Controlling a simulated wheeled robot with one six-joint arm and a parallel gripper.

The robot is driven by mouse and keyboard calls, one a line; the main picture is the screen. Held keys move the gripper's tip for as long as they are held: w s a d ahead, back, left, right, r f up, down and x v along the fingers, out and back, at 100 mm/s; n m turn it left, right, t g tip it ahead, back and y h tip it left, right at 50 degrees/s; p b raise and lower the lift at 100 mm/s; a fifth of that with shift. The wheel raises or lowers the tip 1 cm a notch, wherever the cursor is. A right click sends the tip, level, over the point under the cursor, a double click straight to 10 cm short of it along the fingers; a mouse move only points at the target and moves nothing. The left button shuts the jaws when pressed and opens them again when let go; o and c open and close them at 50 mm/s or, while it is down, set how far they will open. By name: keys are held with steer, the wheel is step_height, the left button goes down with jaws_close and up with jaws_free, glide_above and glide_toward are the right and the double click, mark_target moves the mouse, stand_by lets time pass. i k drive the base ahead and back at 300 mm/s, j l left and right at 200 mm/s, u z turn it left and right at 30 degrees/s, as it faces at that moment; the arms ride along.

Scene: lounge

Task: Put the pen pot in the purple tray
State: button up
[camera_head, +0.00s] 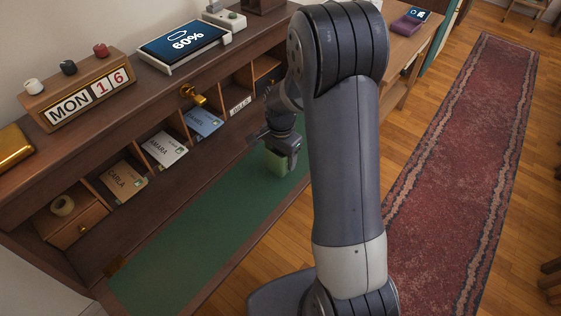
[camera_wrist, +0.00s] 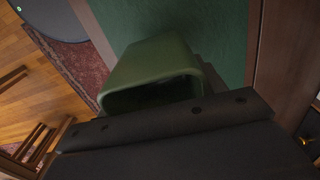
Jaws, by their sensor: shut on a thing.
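A green, open-topped pot (camera_head: 276,162), which I take as the pen pot, is at the green desk mat. It shows larger in the wrist view (camera_wrist: 150,72), and its inside looks dark. My gripper (camera_head: 283,145) is over the pot and shut on it; its dark body crosses the bottom of the wrist view (camera_wrist: 165,125). I cannot tell whether the pot touches the mat. A purple tray (camera_head: 403,27) lies on a wooden table at the top right, well away from my gripper. My arm hides part of the desk between.
The green mat (camera_head: 190,240) is mostly bare. Pigeonholes with name cards, a brass lock (camera_head: 192,95), a calendar (camera_head: 85,100) and a tablet (camera_head: 185,42) line the desk's left and back. A small dark screen (camera_head: 418,15) is at the tray. A red rug (camera_head: 465,150) covers open floor.

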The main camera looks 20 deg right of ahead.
mark_target(408, 26)
steer(key=i+l, duration=0.1)
steer(key=l, duration=0.95)
steer(key=i+l, duration=0.15)
steer(key=l, duration=0.35)
steer(key=i+l, duration=0.15)
steer(key=l, duration=0.25)
steer(key=i+l, duration=0.1)
steer(key=l, duration=0.25)
steer(key=i+l, duration=0.15)
steer(key=l, duration=0.25)
steer(key=i+l, duration=0.15)
steer(key=l, duration=0.25)
steer(key=i+l, duration=0.1)
steer(key=l, duration=0.25)
steer(key=i+l, duration=0.5)
steer(key=l, duration=0.15)
steer(key=i+l, duration=0.5)
steer(key=i+l+u, duration=0.1)
steer(key=i, duration=0.5)
